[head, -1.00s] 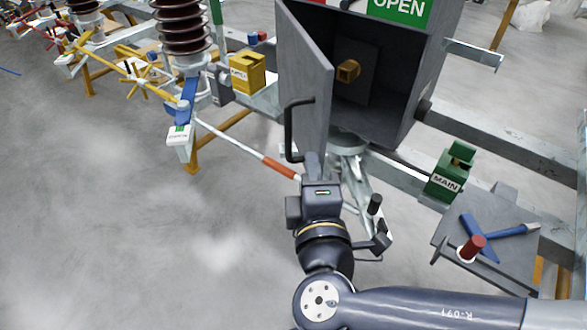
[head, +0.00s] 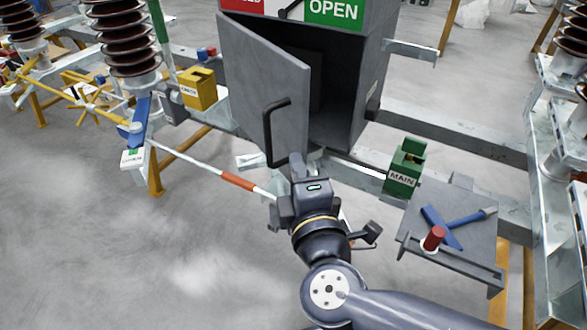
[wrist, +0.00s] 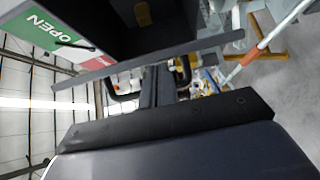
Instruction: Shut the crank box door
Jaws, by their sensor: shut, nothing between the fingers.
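The crank box (head: 345,115) is a grey cabinet at the top middle of the head view. Its grey door (head: 262,85) is hinged at the left and stands partly open, with the dark inside showing on the right. A black bar handle (head: 268,135) is on the door's outer face. My gripper (head: 297,162) is shut and empty, at the door's lower edge close to the handle's lower end. I cannot tell whether it touches the door. In the wrist view, the door (wrist: 180,60) shows edge-on across the fingers (wrist: 158,85), with the handle (wrist: 122,92) beside them.
A sign reading OPEN (head: 335,12) is on top of the box. A green MAIN box (head: 405,168) and a grey shelf with a blue tool (head: 455,228) are to the right. A yellow box (head: 197,88) and a red-white rod (head: 238,182) are to the left.

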